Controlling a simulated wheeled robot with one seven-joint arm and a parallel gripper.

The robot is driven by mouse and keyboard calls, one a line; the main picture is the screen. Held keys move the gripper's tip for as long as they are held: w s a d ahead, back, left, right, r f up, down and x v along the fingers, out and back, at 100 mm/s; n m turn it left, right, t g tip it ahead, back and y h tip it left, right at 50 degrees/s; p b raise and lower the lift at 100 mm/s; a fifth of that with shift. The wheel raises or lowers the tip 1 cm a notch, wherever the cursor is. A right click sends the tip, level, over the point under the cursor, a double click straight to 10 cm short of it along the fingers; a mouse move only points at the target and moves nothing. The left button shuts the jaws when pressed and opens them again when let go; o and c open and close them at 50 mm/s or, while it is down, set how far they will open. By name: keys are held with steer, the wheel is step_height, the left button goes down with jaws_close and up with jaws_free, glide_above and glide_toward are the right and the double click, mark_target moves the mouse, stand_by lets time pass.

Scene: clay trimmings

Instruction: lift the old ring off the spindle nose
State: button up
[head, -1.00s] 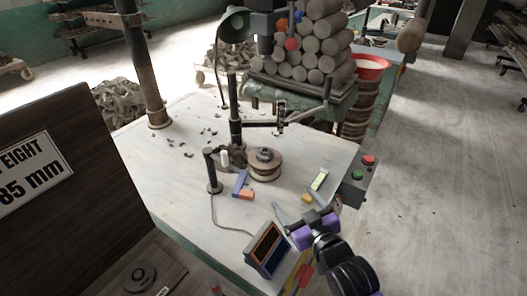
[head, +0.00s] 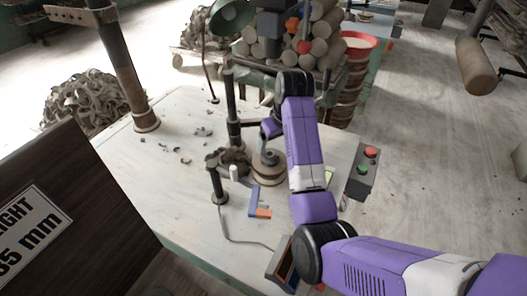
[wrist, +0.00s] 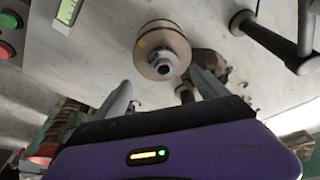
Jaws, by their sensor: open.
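The spindle (head: 268,170) stands on the pale table as a stack of round tan discs. The wrist view shows it from above: a tan disc (wrist: 150,37), then a grey metal ring or nut (wrist: 161,60) around a dark-centred nose. I cannot tell for sure which part is the old ring. My gripper (wrist: 162,82) is open and empty, its two grey fingers spread just short of the nose, one to each side. In the head view my purple gripper body (head: 271,128) is above the spindle, and my arm hides part of it; the fingertips are unclear there.
A dark post (head: 232,110) and a shorter black stand (head: 217,185) rise close left of the spindle. A blue-and-orange tool (head: 257,203) lies in front. A button box (head: 363,173) is at the right edge. Clay scraps litter the table's left part.

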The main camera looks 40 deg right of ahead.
mark_target(271, 155)
steer(key=shift+w+r, duration=0.2)
steer(key=shift+w+a+f, duration=0.1)
steer(key=shift+f, duration=0.15)
steer(key=shift+s+a+p+x, duration=0.1)
steer(key=shift+p+x, duration=0.15)
steer(key=shift+x, duration=0.9)
steer(key=shift+s+a+p+x, duration=0.15)
steer(key=shift+p+x, duration=0.1)
steer(key=shift+x, duration=0.95)
steer(key=shift+s+a+p+x, duration=0.1)
steer(key=shift+p+x, duration=0.15)
steer(key=shift+x, duration=0.9)
steer(key=shift+d+f, duration=0.1)
steer(key=c, duration=1.7)
jaws_close()
